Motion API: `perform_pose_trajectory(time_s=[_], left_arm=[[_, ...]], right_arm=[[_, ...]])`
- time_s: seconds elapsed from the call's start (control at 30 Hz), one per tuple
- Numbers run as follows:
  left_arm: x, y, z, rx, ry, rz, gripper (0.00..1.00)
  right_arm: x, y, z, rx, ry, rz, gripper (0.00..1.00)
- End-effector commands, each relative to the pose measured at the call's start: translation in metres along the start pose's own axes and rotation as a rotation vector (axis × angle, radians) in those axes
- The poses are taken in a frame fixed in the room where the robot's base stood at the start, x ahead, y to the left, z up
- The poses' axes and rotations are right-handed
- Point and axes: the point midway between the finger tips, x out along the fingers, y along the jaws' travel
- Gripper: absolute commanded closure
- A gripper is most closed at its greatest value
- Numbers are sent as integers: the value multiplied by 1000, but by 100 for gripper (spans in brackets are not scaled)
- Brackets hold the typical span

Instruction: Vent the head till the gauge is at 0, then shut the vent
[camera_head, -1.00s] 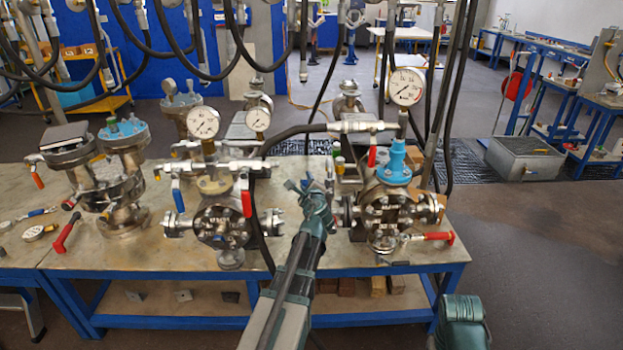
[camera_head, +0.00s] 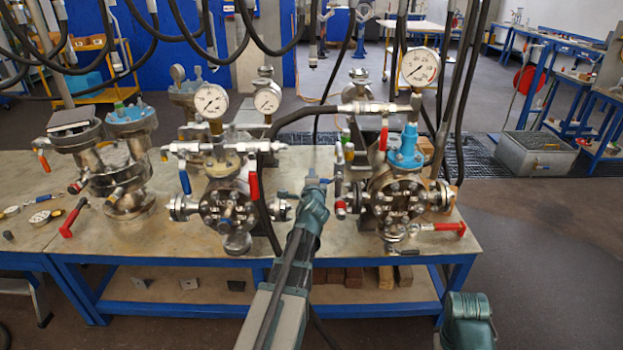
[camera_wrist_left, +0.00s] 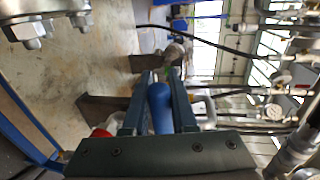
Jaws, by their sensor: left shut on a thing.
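The right-hand flanged vessel (camera_head: 395,205) stands on the bench with a blue fitting (camera_head: 407,148) on its head. Its round white gauge (camera_head: 420,68) stands above; the reading is too small to tell. A red lever (camera_head: 383,138) hangs from the pipe at the gauge's foot. My left gripper (camera_head: 317,184) is just left of this vessel. In the left wrist view it is shut on a blue handle (camera_wrist_left: 160,108), which lies between the fingers with metal behind it. Which valve the handle belongs to, and how far it is turned, I cannot tell. My right gripper is not in view.
Another flanged vessel (camera_head: 228,205) with a gauge (camera_head: 211,101), a blue lever (camera_head: 185,181) and a red lever (camera_head: 253,186) stands to the left. Black hoses (camera_head: 300,130) hang and run between the vessels. The bench front (camera_head: 200,262) is mostly clear.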

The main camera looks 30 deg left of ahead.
Motion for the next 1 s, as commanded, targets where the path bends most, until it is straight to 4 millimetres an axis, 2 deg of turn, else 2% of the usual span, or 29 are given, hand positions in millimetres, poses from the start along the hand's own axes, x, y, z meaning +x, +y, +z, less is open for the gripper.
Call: perform_pose_trajectory(time_s=[0.47,0.5,0.67,1.0], left_arm=[[0,2,0,-18,1,2,100],[0,2,0,-18,1,3,73],[0,2,0,-17,1,2,44],[-1,1,0,-15,2,1,44]], right_arm=[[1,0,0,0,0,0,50],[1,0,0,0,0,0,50],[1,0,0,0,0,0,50],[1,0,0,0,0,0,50]])
